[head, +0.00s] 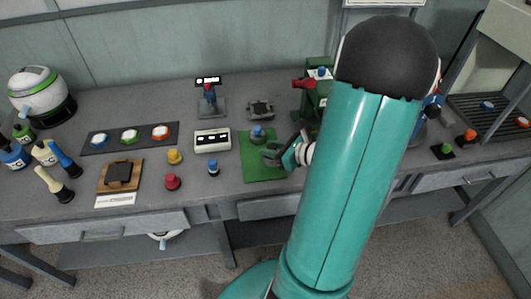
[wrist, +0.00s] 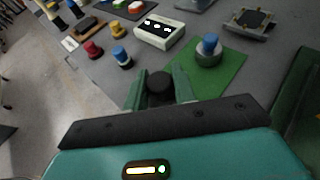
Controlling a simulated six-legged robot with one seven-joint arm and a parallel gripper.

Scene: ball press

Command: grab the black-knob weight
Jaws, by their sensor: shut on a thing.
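The black-knob weight (wrist: 159,90) is between the fingers of my gripper (wrist: 160,82) in the wrist view. Its dark round top shows and its lower part is hidden behind my gripper. In the head view my gripper (head: 273,155) is over the right part of the green mat (head: 262,172), shut on the weight. A weight with a blue knob (wrist: 209,46) stands on the mat just beyond my gripper; it also shows in the head view (head: 257,132). I cannot tell whether the held weight touches the mat.
Blue (head: 213,168), red (head: 173,181) and yellow (head: 175,156) knobbed weights stand left of the mat. A white box with black panel (head: 211,141) is behind them. A green press (head: 312,98) is behind my arm. My arm hides much of the right side.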

